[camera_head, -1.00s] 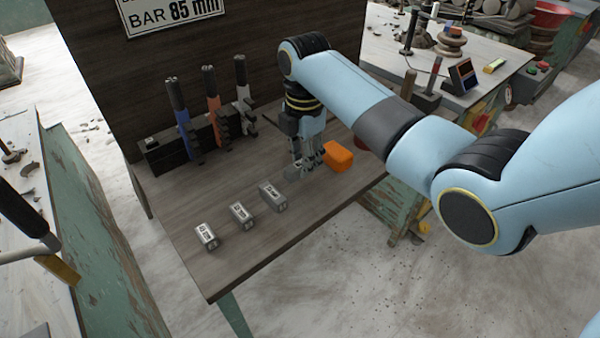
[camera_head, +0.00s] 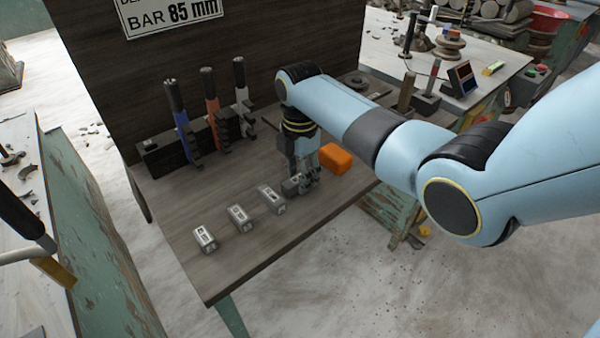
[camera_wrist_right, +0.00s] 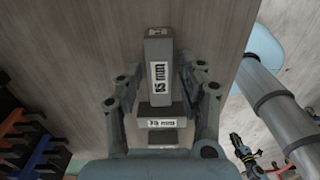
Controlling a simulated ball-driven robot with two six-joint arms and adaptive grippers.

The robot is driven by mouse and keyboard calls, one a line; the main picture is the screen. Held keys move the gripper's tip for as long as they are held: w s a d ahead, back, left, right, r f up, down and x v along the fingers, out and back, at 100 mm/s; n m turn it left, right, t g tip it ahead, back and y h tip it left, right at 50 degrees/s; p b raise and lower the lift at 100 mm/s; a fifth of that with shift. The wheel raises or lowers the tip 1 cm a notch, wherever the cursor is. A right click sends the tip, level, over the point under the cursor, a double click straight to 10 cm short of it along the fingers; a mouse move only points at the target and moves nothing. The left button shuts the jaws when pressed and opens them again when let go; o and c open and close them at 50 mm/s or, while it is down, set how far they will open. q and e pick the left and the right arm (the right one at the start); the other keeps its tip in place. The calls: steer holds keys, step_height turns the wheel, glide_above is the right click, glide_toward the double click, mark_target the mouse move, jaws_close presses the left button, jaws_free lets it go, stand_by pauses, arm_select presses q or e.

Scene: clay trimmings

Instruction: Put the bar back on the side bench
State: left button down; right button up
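My right gripper (camera_head: 304,188) points down low over the middle bench, its fingers on both sides of a small grey labelled block (camera_head: 292,186). Three more such blocks, left (camera_head: 205,240), middle (camera_head: 239,218) and right (camera_head: 271,199), lie in a row on the bench (camera_head: 245,262). Which object is the bar I cannot tell. My left gripper is not in view.
An orange block (camera_head: 336,158) sits right beside the gripper. A dark rack (camera_head: 163,157) with several upright coloured tools stands behind. A sign (camera_head: 172,15) reads "BAR 85 mm". A left bench (camera_head: 25,285) and a cluttered right bench (camera_head: 490,85) flank this one.

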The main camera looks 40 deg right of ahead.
steer(key=shift+o, duration=0.5)
steer(key=shift+r, duration=0.1)
steer(key=shift+r, duration=0.35)
step_height(320, 180, up, 11)
steer(key=p, duration=0.1)
steer(key=shift+r, duration=0.2)
steer(key=shift+f, duration=0.1)
